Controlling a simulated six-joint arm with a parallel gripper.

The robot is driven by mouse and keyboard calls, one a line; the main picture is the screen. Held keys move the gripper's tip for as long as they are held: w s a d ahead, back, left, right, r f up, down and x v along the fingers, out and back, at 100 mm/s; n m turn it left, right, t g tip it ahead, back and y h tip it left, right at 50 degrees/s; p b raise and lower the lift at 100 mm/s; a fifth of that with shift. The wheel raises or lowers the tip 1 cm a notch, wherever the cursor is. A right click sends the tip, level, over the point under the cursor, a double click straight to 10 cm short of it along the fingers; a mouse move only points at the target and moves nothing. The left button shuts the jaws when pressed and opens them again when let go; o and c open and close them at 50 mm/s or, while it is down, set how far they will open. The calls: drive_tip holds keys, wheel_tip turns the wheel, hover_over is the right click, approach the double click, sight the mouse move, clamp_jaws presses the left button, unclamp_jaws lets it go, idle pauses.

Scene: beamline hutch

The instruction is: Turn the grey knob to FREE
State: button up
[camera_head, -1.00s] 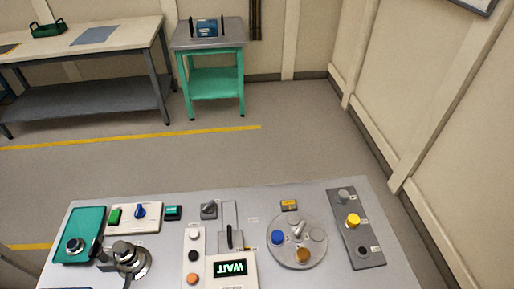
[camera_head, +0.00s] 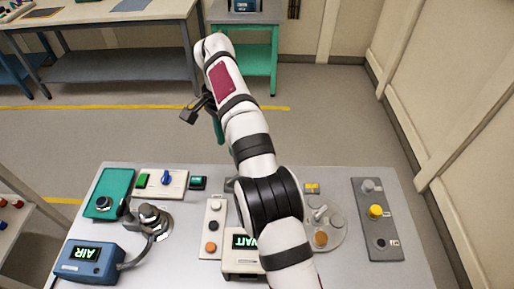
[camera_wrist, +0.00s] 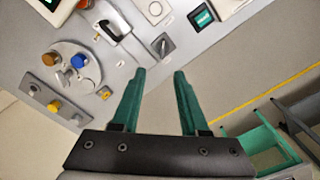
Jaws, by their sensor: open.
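A grey knob on a small grey square plate lies at the top middle of the wrist view (camera_wrist: 163,46). In the head view my arm hides most of this knob, and only its left edge shows (camera_head: 229,185). I cannot read its markings or setting. My gripper (camera_wrist: 159,72) has two green fingers, spread apart with nothing between them. Their tips appear just below the knob in the wrist view, apart from it. In the head view my gripper (camera_head: 217,130) is partly hidden behind my arm, above the far edge of the panel.
Near the knob are a black handle (camera_wrist: 113,28), a green-lit switch (camera_wrist: 201,16) and a round disc (camera_wrist: 76,62) with blue and orange knobs. A grey strip (camera_head: 375,245) bears a yellow knob. A display box reading AIR (camera_head: 92,262) stands left. Open floor lies beyond the panel.

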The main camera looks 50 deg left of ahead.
sight(229, 182)
drive_tip(key=f, duration=1.6)
drive_tip(key=shift+s+a+f, duration=0.1)
drive_tip(key=shift+s+a, duration=0.2)
clamp_jaws()
